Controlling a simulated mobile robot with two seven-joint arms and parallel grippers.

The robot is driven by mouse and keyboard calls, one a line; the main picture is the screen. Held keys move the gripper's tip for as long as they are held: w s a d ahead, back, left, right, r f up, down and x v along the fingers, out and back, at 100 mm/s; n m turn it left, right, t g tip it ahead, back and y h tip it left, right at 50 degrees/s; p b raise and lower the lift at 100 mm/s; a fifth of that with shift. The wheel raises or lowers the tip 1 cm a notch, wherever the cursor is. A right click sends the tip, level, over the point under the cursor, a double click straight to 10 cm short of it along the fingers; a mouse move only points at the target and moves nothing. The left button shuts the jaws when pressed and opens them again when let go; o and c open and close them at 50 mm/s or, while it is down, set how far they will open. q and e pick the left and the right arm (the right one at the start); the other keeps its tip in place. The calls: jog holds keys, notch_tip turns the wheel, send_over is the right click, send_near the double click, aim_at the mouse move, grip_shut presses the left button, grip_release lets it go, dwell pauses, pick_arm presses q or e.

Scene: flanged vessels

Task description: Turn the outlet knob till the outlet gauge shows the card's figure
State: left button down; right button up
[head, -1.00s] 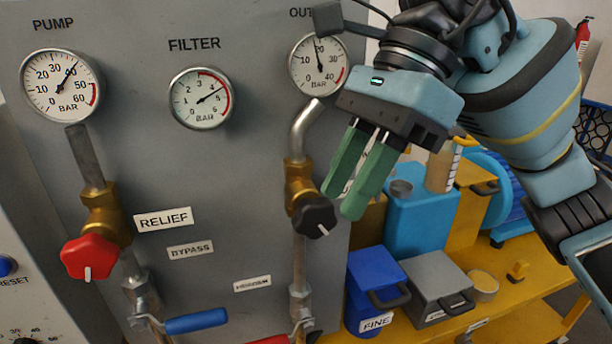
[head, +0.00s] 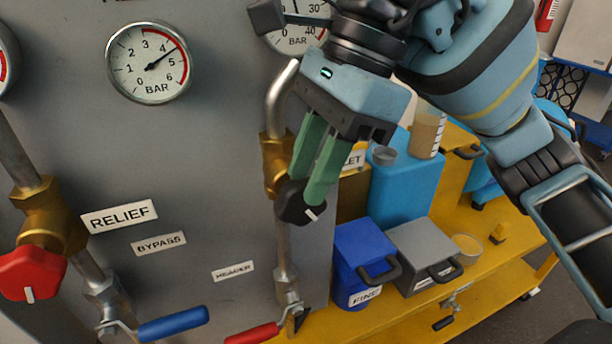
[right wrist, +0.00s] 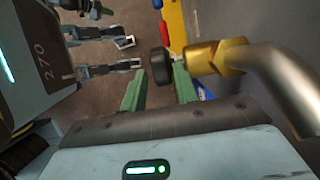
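The outlet knob (head: 297,204) is black with a white mark and sits on a brass valve (head: 275,165). My right gripper (head: 308,190) points down at it, its green fingers reaching the knob. In the right wrist view the knob (right wrist: 160,67) lies between the open fingertips (right wrist: 159,72), with small gaps seeming to show beside it. The outlet gauge (head: 297,40) is cut by the top edge and partly covered by my right arm; its needle cannot be read. I see no card with a figure. My left gripper is not in view.
The filter gauge (head: 148,62) reads between 4 and 5. A red knob (head: 30,272), a blue lever (head: 172,325) and a red lever (head: 252,334) are on the panel. A blue box (head: 362,250), a grey box (head: 410,245) and a light blue container (head: 400,200) stand on a yellow cart.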

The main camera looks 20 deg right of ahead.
jog(key=shift+x, duration=0.85)
jog(key=shift+c, duration=0.3)
grip_shut()
jog(key=shift+w+d+f+y+b, duration=0.1)
jog(key=shift+d+f+y+b, duration=0.15)
jog(key=shift+y+b, duration=0.5)
jog(key=shift+d+y+b, duration=0.1)
jog(key=shift+y+b, duration=0.3)
jog(key=shift+y, duration=0.25)
jog(key=shift+r, duration=0.15)
jog(key=shift+o, duration=0.3)
grip_release()
